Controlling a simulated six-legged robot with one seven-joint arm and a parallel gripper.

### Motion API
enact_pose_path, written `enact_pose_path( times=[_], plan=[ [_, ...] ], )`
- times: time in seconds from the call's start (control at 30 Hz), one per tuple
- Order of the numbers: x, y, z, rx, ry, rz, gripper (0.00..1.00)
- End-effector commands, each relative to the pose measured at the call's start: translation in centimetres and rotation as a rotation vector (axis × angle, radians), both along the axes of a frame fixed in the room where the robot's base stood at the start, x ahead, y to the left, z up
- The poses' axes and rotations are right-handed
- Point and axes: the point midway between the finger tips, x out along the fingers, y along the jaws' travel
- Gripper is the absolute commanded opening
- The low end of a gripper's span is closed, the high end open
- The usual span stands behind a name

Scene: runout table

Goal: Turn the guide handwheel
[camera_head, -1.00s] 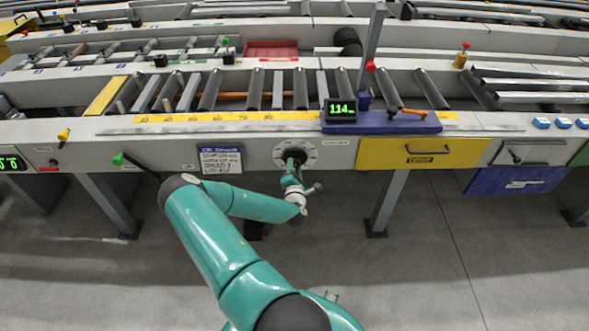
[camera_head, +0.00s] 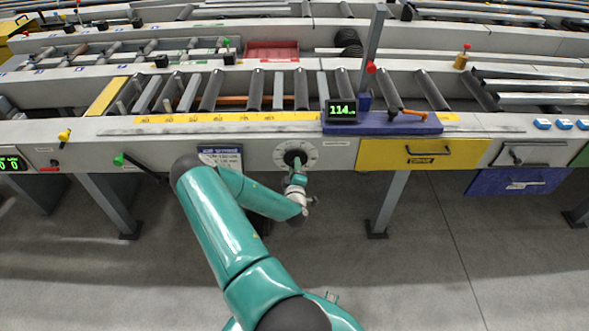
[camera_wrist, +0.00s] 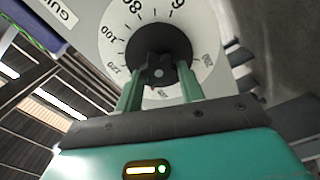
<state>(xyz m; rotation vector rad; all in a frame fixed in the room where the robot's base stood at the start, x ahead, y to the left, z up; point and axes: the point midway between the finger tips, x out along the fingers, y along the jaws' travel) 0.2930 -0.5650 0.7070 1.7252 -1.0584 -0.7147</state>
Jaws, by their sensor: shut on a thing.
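The guide handwheel is a black round knob (camera_wrist: 158,50) on a white numbered dial (camera_wrist: 116,32) in the wrist view. In the head view the handwheel (camera_head: 294,158) sits on the front of the table's grey beam, partly covered by my gripper. My gripper (camera_wrist: 160,78) has its two green fingers on either side of the knob, shut on it. My gripper (camera_head: 299,172) also shows in the head view, reaching up to the dial from below. A small display (camera_head: 342,111) on the blue carriage (camera_head: 385,122) reads about 114; its last character is unclear.
A yellow ruler (camera_head: 200,118) runs along the beam top. A yellow drawer (camera_head: 422,154) is right of the dial. A green-tipped lever (camera_head: 121,160) and a blue-headed placard (camera_head: 220,157) are to its left. The floor below is open between table legs (camera_head: 390,205).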

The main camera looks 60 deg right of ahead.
Motion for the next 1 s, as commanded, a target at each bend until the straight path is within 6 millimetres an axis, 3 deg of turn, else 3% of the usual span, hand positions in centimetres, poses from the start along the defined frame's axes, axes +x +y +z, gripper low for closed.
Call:
enact_pose_path(
  times=[1.0],
  plan=[
    [-0.36, -0.14, 0.36, 0.437, -0.861, 0.000, 0.16]
  ],
)
